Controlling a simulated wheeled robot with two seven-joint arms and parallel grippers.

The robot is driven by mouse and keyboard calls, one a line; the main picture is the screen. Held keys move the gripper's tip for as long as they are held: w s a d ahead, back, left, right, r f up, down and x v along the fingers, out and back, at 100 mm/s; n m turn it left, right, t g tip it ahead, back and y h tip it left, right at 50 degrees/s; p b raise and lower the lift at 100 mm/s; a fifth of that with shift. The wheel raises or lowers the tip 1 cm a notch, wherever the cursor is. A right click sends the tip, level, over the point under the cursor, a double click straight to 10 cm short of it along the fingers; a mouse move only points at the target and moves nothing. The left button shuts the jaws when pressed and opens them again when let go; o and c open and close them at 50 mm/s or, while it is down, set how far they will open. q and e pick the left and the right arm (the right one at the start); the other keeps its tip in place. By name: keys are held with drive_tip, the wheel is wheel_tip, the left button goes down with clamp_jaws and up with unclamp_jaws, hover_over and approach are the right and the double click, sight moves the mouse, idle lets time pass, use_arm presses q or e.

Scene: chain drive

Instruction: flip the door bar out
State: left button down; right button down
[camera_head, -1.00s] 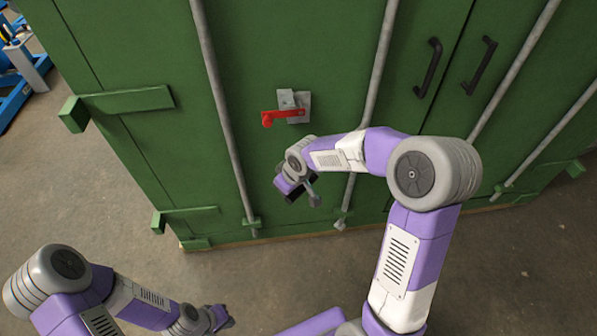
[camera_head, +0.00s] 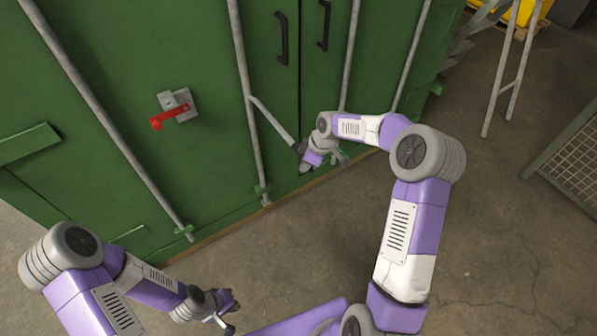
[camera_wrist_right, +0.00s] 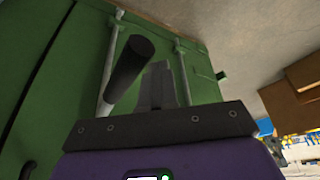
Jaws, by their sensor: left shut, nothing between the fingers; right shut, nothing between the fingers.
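The door bar (camera_head: 272,119) is a grey lever joined to a vertical rod on the green container door. It slants out from the rod, down to the right, and its free end is near my right gripper (camera_head: 303,160). In the right wrist view the bar (camera_wrist_right: 128,75) has a dark round end just left of the right gripper's fingers (camera_wrist_right: 160,78). Those fingers are shut and empty; whether they touch the bar I cannot tell. My left gripper (camera_head: 234,302) is shut and empty, low in front of the container.
A red handle (camera_head: 170,117) on a grey plate sits on the door to the left. Two black handles (camera_head: 282,38) are higher up. A ladder (camera_head: 505,70) and a mesh panel (camera_head: 575,155) stand at right. The floor (camera_head: 500,240) between is clear.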

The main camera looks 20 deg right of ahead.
drive_tip(key=shift+w+d, duration=0.15)
drive_tip(key=shift+d, duration=0.4)
drive_tip(key=shift+w+d, duration=0.15)
drive_tip(key=shift+d, duration=0.4)
drive_tip(key=shift+w+d+r, duration=0.15)
drive_tip(key=shift+w+d, duration=0.1)
drive_tip(key=shift+d, duration=0.45)
drive_tip(key=shift+r, duration=0.1)
drive_tip(key=shift+r+p, duration=0.35)
drive_tip(key=shift+p, duration=0.1)
wheel_tip(320, 180, up, 8)
drive_tip(key=d+p, duration=0.1)
drive_tip(key=p, duration=0.1)
drive_tip(key=shift+w+r, duration=0.15)
drive_tip(key=shift+w, duration=0.1)
drive_tip(key=shift+a, duration=0.1)
